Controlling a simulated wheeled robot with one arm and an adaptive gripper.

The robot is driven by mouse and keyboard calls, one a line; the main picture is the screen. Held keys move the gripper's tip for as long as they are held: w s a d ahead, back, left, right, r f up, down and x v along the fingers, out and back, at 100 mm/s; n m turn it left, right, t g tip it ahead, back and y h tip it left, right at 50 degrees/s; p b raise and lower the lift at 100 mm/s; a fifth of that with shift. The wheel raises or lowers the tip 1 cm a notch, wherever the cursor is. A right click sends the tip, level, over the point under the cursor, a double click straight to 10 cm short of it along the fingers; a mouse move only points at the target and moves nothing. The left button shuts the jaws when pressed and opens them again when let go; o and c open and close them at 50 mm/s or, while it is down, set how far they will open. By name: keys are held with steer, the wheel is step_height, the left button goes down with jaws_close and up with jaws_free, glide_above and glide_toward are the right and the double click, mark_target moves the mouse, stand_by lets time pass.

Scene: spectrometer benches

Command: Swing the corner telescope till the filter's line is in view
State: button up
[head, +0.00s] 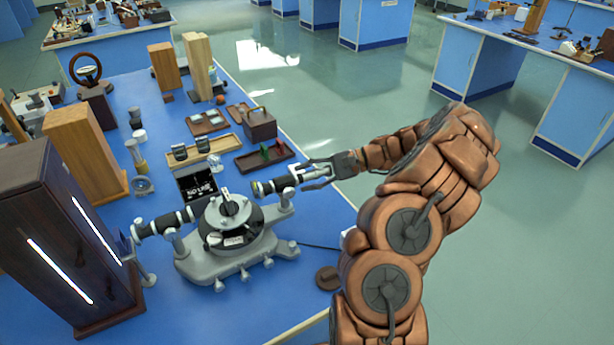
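The grey spectrometer (225,262) stands on the blue bench, with a round dark table at its middle. Its telescope (272,186) is a black tube pointing to the right, toward my arm. A second black tube (165,222) points left at the dark lamp cabinet (62,240), which has two glowing slits. A small black display (197,187) behind the spectrometer reads "NO LINE". My gripper (306,174) is at the telescope's outer right end, its fingers beside or around it. Whether they are closed on the tube is too small to tell. I cannot make out the filter.
Behind the spectrometer are wooden trays (264,158), a brown box (260,124) and wooden blocks (198,65). A small dark disc (328,277) lies at the bench's front right. Open floor lies to the right, before another bench (500,62).

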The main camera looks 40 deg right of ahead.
jaws_close()
steer(key=shift+s+a, duration=0.1)
stand_by(0.4)
